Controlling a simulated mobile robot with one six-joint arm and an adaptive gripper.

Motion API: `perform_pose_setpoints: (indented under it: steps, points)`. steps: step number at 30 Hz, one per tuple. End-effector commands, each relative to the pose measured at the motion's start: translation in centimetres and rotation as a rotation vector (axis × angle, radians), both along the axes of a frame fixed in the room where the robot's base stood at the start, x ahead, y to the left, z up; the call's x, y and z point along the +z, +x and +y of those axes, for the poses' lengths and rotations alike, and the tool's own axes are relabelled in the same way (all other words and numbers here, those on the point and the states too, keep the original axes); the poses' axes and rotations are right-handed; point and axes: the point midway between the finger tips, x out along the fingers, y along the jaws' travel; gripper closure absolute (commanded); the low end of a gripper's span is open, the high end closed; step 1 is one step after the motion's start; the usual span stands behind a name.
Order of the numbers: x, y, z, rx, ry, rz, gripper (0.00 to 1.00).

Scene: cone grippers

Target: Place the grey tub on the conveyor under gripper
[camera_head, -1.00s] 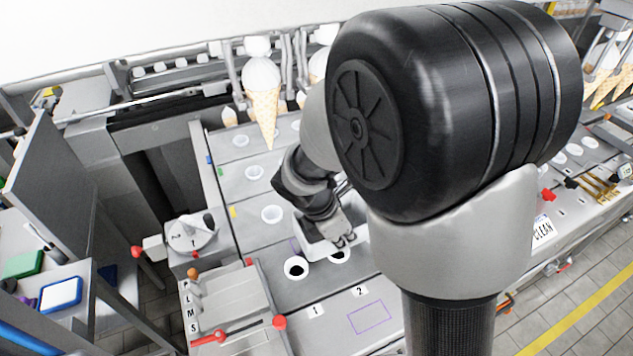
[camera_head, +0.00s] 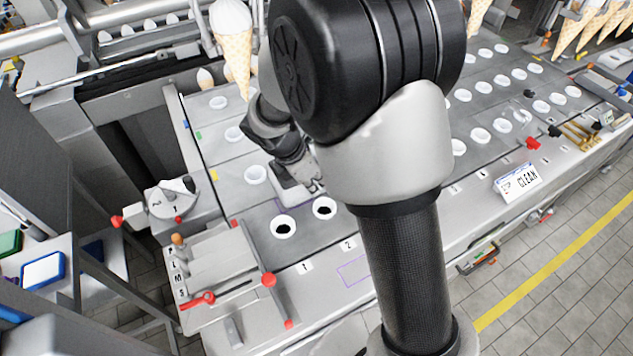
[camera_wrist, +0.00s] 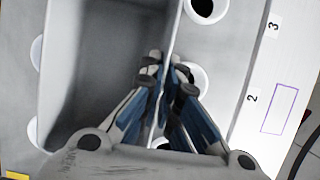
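The grey tub (camera_wrist: 100,75) fills the left of the wrist view, its open inside facing the camera. In the head view a pale part of the tub (camera_head: 292,197) shows just behind the two dark round holes; my arm hides the rest. My gripper (camera_wrist: 165,62) is shut on the tub's side wall, one finger inside and one outside. It also shows in the head view (camera_head: 312,184). The conveyor (camera_head: 228,150) is a grey surface with rows of white-rimmed cups. Cone grippers hold a large ice-cream cone (camera_head: 236,55) above its far end.
Dark holes stand by labels 1 (camera_head: 304,267) and 2 (camera_head: 348,245), near a purple outlined rectangle (camera_head: 353,272). A lever panel with red knobs (camera_head: 268,280) is at front left. A CLEAN sign (camera_head: 518,182) stands at the right edge.

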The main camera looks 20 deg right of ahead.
Motion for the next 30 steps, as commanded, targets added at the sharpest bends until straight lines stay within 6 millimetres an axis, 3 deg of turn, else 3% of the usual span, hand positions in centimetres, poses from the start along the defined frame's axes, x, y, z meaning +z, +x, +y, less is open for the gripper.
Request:
perform_pose_setpoints:
  steps: [12, 21, 30]
  points:
    - [-0.2, 0.0, 0.0, 0.0, 0.0, 0.001, 0.75]
    - [0.0, 0.0, 0.0, 0.0, 0.0, 0.0, 0.75]
    - [4.2, -0.3, 1.5, 0.001, 0.001, -0.003, 0.75]
